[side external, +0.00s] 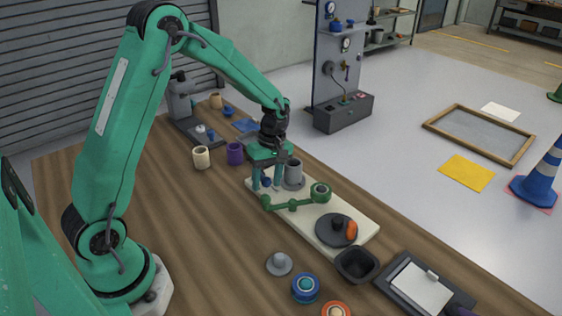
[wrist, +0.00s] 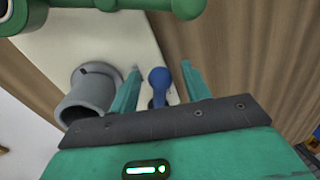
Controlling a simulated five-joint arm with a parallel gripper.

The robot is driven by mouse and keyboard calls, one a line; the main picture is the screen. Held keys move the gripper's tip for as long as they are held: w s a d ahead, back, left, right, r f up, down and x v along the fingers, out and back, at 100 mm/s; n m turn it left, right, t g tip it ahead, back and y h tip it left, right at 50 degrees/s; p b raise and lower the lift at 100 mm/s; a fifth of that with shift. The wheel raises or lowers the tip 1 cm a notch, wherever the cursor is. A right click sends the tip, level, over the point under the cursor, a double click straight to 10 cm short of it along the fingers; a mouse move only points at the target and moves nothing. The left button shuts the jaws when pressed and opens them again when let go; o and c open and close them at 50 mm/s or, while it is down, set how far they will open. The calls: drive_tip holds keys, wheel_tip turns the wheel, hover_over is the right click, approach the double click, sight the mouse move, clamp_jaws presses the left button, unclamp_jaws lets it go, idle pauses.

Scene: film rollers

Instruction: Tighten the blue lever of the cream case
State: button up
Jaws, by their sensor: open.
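The cream case (side external: 315,222) is a long slab lying on the wooden table. Its blue lever (wrist: 158,82) has a round knob and stands between my two fingers in the wrist view. In the side view only a bit of the blue lever (side external: 266,181) shows between the fingers. My gripper (side external: 267,187) is open and points down at the far left end of the case. In the wrist view my gripper (wrist: 161,69) has a finger on each side of the lever, with visible gaps. The lever's lower part is hidden by the gripper body.
A grey cylinder (side external: 294,172) stands close beside my gripper. A green jointed bar (side external: 290,204) crosses the case in front of it. A dark disc (side external: 335,230) with an orange handle (side external: 351,230) is at the near end. A black bowl (side external: 357,264) stands beside the case.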

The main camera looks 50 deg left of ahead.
drive_tip(key=shift+s+f, duration=0.1)
drive_tip(key=shift+f, duration=0.35)
clamp_jaws()
drive_tip(key=shift+s+a+r+m, duration=0.1)
drive_tip(key=shift+s+a+m, duration=0.1)
drive_tip(key=shift+s+m, duration=0.45)
drive_tip(key=shift+w, duration=0.2)
unclamp_jaws()
drive_tip(key=shift+r, duration=0.1)
